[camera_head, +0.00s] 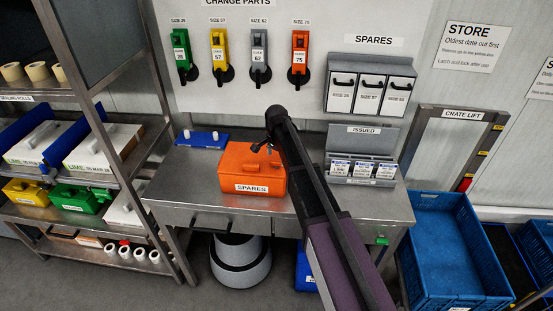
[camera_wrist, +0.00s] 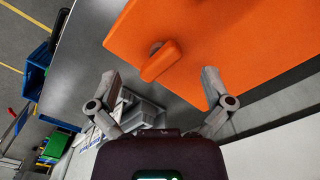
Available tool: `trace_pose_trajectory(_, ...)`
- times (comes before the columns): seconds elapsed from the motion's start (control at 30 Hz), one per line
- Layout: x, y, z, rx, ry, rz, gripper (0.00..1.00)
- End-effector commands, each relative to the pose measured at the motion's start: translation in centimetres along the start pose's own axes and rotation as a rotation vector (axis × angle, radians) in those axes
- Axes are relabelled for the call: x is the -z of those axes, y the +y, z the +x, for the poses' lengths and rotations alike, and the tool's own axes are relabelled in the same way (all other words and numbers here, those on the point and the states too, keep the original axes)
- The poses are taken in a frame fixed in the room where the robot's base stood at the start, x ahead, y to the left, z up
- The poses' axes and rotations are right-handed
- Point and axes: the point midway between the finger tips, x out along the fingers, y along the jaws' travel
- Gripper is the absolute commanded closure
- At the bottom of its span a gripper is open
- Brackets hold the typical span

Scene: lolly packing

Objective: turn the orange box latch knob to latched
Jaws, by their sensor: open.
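The orange box (camera_head: 238,165), labelled SPARES, sits on the steel bench. My gripper (camera_head: 263,147) is over the back right part of its top in the head view, where my arm hides some of the box. In the wrist view, the box (camera_wrist: 235,35) fills the upper right. Its orange latch knob (camera_wrist: 162,62), an elongated tab, is near the box's edge and slants down to the left. My open gripper (camera_wrist: 160,76) has one finger on each side, with the knob in line between the fingertips.
The steel bench (camera_head: 180,190) has a blue tray (camera_head: 202,140) at the back left. A grey ISSUED rack (camera_head: 362,152) with small cartons stands right of my arm. Change parts hang on the wall behind. Blue crates (camera_head: 455,245) stand on the right.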

Motion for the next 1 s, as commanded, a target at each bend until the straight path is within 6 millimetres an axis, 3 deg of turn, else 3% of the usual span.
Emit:
trace_pose_trajectory(0.03,0.0,0.0,-0.9,0.000,0.000,-0.001,0.00)
trace_pose_trajectory(1.0,0.0,0.0,-8.8,0.000,0.000,-0.004,0.00)
